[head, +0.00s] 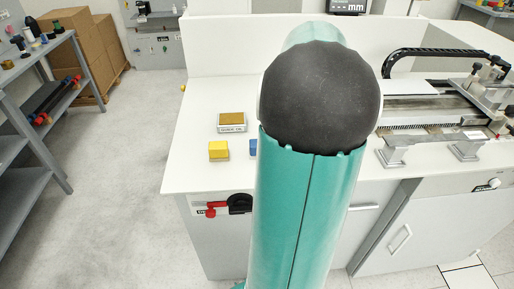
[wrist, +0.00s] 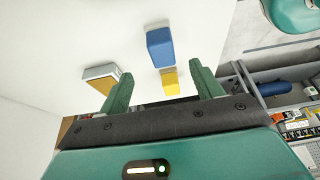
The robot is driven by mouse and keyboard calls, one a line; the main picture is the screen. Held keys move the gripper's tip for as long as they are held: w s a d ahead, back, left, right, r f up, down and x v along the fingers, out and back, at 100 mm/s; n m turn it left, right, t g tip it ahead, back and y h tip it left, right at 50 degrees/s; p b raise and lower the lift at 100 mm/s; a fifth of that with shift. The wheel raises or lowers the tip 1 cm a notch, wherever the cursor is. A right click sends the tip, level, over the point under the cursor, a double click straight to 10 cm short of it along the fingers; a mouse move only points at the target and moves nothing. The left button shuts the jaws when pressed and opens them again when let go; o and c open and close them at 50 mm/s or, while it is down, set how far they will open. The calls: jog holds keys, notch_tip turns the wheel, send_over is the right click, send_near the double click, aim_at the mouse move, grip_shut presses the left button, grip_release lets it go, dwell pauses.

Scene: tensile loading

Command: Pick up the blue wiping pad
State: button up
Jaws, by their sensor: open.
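The blue wiping pad (head: 253,147) lies on the white worktop in the head view, mostly hidden behind my arm. In the wrist view the blue pad (wrist: 160,47) shows whole, a little beyond the fingertips and between their lines. My gripper (wrist: 161,70) is open and empty, with its two green fingers apart on either side. The pad is not between the fingers. My gripper is hidden behind my arm in the head view.
A yellow block (head: 219,150) sits left of the blue pad; it also shows in the wrist view (wrist: 170,82). A labelled box with a brown top (head: 232,122) stands behind it. A machine with a rail (head: 430,108) occupies the right side.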

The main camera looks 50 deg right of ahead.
jog(key=x, duration=0.3)
jog(key=shift+w+a+f, duration=0.1)
jog(key=shift+f, duration=0.2)
jog(key=shift+x, duration=2.7)
jog(key=c, duration=1.1)
jog(key=shift+r, duration=0.1)
